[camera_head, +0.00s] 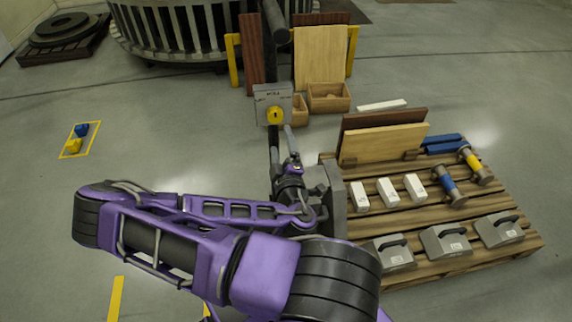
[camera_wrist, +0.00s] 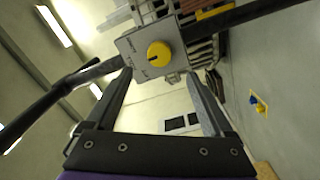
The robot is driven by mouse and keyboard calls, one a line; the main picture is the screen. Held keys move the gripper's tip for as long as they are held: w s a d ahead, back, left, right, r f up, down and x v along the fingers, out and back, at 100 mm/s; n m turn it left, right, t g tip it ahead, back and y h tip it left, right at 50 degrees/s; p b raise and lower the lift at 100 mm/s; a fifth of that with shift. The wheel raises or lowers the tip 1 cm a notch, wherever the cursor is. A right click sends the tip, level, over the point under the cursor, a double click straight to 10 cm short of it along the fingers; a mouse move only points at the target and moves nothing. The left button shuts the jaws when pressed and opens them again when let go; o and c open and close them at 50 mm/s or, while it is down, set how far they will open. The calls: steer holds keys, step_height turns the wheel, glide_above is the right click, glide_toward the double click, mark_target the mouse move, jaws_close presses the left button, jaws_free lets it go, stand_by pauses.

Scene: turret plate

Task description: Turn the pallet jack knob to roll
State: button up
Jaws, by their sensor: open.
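The yellow knob (camera_head: 275,115) sits on a grey plate (camera_head: 262,98) on a dark upright post. In the wrist view the knob (camera_wrist: 159,54) is round, with a dark pointer mark on its face, on the plate (camera_wrist: 135,66) with small lettering that I cannot read clearly. My gripper (camera_head: 289,142) is just below and in front of the knob in the head view. In the wrist view my gripper (camera_wrist: 158,75) is open, its two fingers spread to either side below the knob. Nothing is between the fingers, and they look apart from the knob.
A wooden pallet (camera_head: 480,202) at right carries boards (camera_head: 385,143), white blocks (camera_head: 387,191), grey handled weights (camera_head: 447,241) and blue-yellow cylinders (camera_head: 447,183). Wooden boxes (camera_head: 329,105) and upright panels stand behind the post. The floor at left is mostly clear.

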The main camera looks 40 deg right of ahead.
steer(key=p+v, duration=0.4)
steer(key=v, duration=0.4)
steer(key=shift+p, duration=0.4)
steer(key=shift+r, duration=0.15)
